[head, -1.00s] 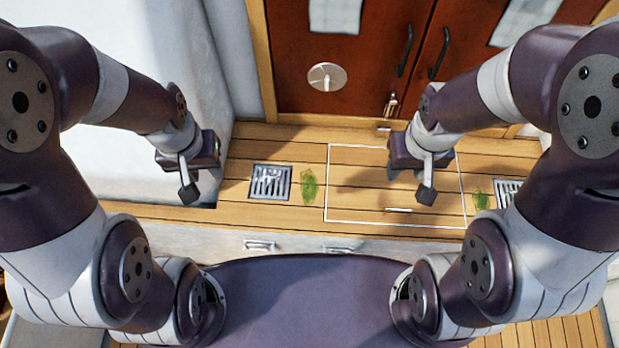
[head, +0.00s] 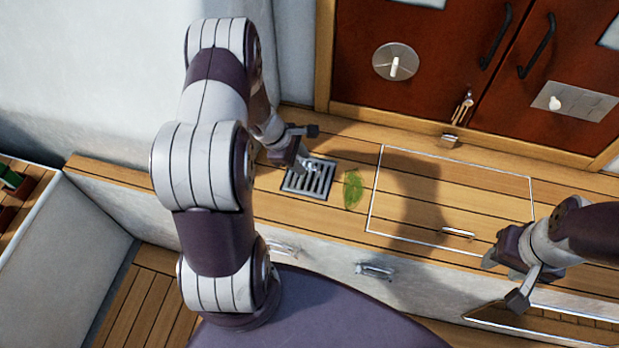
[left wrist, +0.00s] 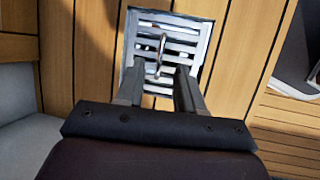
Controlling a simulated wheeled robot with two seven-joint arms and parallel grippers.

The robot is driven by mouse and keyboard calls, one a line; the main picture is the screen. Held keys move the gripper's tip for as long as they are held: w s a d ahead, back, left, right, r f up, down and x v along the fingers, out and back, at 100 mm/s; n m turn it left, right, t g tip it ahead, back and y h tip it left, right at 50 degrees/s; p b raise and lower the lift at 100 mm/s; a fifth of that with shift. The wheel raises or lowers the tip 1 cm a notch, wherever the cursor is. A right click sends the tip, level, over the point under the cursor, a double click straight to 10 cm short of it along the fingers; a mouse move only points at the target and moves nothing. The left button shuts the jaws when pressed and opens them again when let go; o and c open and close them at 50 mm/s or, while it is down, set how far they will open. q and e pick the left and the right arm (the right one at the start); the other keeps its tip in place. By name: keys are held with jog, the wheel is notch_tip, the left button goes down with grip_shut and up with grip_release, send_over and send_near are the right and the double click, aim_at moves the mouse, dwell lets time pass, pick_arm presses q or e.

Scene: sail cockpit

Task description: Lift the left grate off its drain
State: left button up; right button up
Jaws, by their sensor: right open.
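The left grate (head: 296,186) is a square metal grate with slots, set in the wooden deck. It also shows in the left wrist view (left wrist: 142,30), where a small upright ring (left wrist: 162,46) stands at its middle. My left gripper (head: 305,147) is above the far edge of the grate. In the left wrist view its two fingers (left wrist: 160,72) are apart with nothing between them, and the ring shows just beyond the fingertips, roughly in line with the gap. My right gripper (head: 504,280) is open and empty at the lower right, away from the grate.
A green leaf (head: 353,189) lies right of the grate. A white-outlined hatch (head: 420,190) with a small handle (head: 457,232) is further right. Red doors (head: 440,60) stand behind, and a pale wall rises at the left.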

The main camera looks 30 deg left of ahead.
aim_at(306, 166)
pick_arm(q)
jog(key=x, duration=0.4)
jog(key=shift+f+b, duration=0.1)
jog(key=shift+b, duration=0.3)
grip_shut()
dwell(0.9)
